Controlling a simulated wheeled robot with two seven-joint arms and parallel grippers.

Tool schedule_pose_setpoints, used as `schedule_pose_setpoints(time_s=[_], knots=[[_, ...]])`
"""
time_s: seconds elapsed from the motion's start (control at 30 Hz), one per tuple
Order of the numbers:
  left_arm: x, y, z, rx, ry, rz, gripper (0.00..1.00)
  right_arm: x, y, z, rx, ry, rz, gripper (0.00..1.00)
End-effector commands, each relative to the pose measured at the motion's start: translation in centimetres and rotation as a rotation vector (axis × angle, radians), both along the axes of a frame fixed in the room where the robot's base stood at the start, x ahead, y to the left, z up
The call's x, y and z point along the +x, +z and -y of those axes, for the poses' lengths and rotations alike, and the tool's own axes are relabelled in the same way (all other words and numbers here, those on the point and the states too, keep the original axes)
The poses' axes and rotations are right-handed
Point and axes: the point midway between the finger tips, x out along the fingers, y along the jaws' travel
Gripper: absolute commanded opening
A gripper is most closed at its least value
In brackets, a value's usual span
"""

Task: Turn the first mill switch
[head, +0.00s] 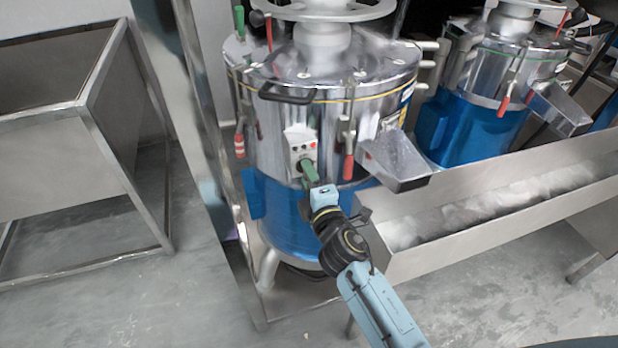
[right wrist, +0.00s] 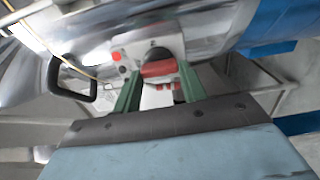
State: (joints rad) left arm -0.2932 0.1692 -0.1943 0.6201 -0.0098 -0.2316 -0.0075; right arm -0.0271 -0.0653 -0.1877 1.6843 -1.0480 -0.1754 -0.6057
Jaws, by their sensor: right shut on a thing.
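The first mill (head: 340,120) is a shiny steel drum with a blue lower part, in the middle of the head view. Its small switch panel (head: 300,146) is on the front and carries red and green buttons. In the right wrist view the panel (right wrist: 146,46) has a red switch knob (right wrist: 158,69) between my fingers. My right gripper (head: 309,172) is at the panel, its green fingers on either side of the knob in the right wrist view (right wrist: 157,88). It is shut on the switch knob. My left gripper is not in view.
A second mill (head: 478,90) stands at the right. A steel trough (head: 500,205) holding pale material runs below the spouts. A steel bin on a frame (head: 60,150) stands at the left. A red-handled clamp (head: 349,165) hangs close beside my right gripper.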

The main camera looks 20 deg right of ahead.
Motion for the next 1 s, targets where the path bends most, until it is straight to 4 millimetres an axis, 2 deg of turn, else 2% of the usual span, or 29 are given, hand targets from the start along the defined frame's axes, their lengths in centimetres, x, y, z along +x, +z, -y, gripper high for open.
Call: schedule_pose_setpoints(time_s=[0.43, 0.47, 0.6, 0.87, 1.0], knots=[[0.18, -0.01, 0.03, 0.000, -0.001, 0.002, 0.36, 0.00, 0.00, -0.03, -0.013, 0.001, 0.000, 0.19], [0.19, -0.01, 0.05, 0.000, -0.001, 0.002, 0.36, 0.00, 0.00, -0.03, -0.013, 0.001, 0.000, 0.44], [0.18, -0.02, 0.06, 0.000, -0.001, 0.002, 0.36, 0.00, 0.00, -0.02, -0.012, 0.001, 0.000, 0.63], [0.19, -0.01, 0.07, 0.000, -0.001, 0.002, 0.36, -0.02, -0.01, -0.01, -0.010, 0.000, 0.000, 0.64], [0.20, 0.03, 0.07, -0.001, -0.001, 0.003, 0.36, -0.70, -0.12, 0.00, -0.009, 0.000, -0.002, 0.64]])
